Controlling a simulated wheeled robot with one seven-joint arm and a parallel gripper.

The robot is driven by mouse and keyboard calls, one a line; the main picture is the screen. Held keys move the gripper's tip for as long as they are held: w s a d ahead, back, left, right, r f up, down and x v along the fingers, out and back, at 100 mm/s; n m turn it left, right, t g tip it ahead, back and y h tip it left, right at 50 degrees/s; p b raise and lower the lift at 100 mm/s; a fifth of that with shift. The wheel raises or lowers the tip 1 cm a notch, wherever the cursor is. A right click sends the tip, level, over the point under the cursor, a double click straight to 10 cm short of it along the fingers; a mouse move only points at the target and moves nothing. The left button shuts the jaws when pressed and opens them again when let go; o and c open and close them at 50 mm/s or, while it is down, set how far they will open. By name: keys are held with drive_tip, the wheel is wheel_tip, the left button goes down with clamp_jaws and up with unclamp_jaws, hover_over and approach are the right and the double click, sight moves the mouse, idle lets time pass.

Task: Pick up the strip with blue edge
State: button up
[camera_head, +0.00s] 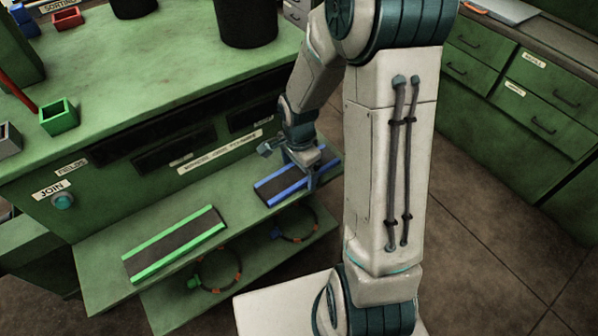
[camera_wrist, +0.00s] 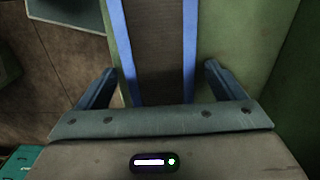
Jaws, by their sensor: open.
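The strip with blue edge (camera_head: 283,187) lies on the green lower shelf, dark in the middle with blue along both long sides. In the wrist view the strip (camera_wrist: 158,45) runs up from between my fingers. My gripper (camera_head: 290,163) is over the strip at the shelf. Its two fingers (camera_wrist: 160,85) are open, one on each side of the strip, with a gap to each blue edge. The strip's near end is hidden by the gripper body in the wrist view. I cannot tell how high the fingers are above the shelf.
A similar strip with green edges (camera_head: 174,244) lies on the shelf (camera_head: 110,262) to the left. Cable loops (camera_head: 216,284) are below. The green bench (camera_head: 150,85) rises behind the shelf, with a green bin (camera_head: 59,117) on top. Green drawers (camera_head: 530,100) stand at right.

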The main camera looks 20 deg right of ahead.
drive_tip(key=c, duration=1.1)
